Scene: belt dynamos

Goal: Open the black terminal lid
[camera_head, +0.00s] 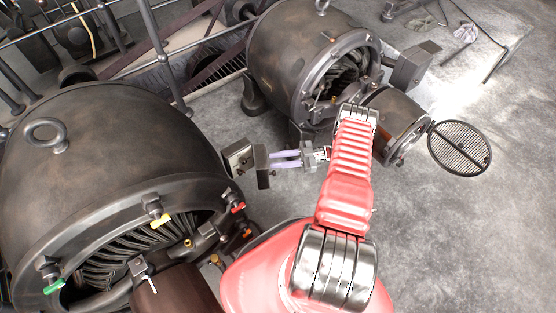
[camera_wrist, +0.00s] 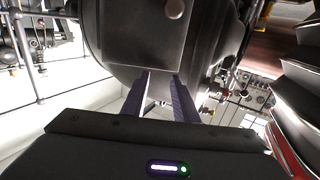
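The near dynamo (camera_head: 110,130) carries a small dark terminal box (camera_head: 236,157) on its right side. A dark square plate with a knob, which looks like its lid (camera_head: 262,160), stands on the box's right side. I cannot tell how far open it is. My gripper (camera_head: 272,159) points left, with its two pale purple fingers apart and their tips at the plate. In the wrist view my gripper (camera_wrist: 162,74) also shows a gap between the fingers. The grey plate (camera_wrist: 152,35) with a round knob is just above the tips there. Whether they touch it is unclear.
A second dynamo (camera_head: 300,50) stands behind, with a box (camera_head: 415,66) on its right. A round mesh cover (camera_head: 460,147) hangs open beside it. The floor at right (camera_head: 470,240) is clear.

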